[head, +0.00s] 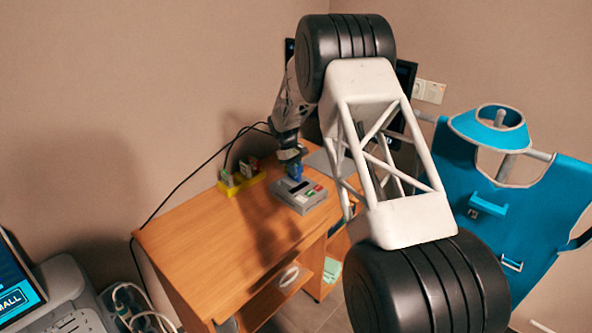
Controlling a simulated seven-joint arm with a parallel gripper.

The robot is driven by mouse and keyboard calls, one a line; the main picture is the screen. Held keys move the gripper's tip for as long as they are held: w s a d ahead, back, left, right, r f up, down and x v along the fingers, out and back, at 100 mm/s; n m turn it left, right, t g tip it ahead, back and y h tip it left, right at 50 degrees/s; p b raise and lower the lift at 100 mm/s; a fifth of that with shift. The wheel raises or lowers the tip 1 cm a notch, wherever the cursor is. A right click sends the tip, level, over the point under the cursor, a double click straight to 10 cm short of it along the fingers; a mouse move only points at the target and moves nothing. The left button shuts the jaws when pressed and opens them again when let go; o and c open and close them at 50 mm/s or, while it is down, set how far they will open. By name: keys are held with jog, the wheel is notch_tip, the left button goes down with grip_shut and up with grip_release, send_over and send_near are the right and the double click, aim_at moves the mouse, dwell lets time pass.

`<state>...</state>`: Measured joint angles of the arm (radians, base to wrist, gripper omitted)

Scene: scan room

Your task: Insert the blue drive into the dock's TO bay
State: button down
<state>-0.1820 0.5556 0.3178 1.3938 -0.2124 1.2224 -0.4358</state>
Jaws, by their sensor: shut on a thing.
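My gripper (291,160) is over the back part of the desk and shut on the blue drive (296,172). The drive is small here and partly covered by the gripper. It is right at the back left of the grey dock (302,200), at or just above its top. I cannot tell whether the drive is inside a bay, touching the dock or apart from it. The TO label cannot be read at this size.
A yellow holder (241,184) with small items stands left of the dock on the wooden desk (205,250). A black cable runs behind it along the wall. The desk's front left is clear. A blue apron (520,215) hangs at the right. A machine with a screen (15,290) stands at lower left.

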jog(key=shift+f, duration=0.4)
dwell(0.3)
jog(key=c, duration=0.8)
grip_release()
jog(key=shift+r, duration=0.2)
jog(key=shift+r, duration=3.3)
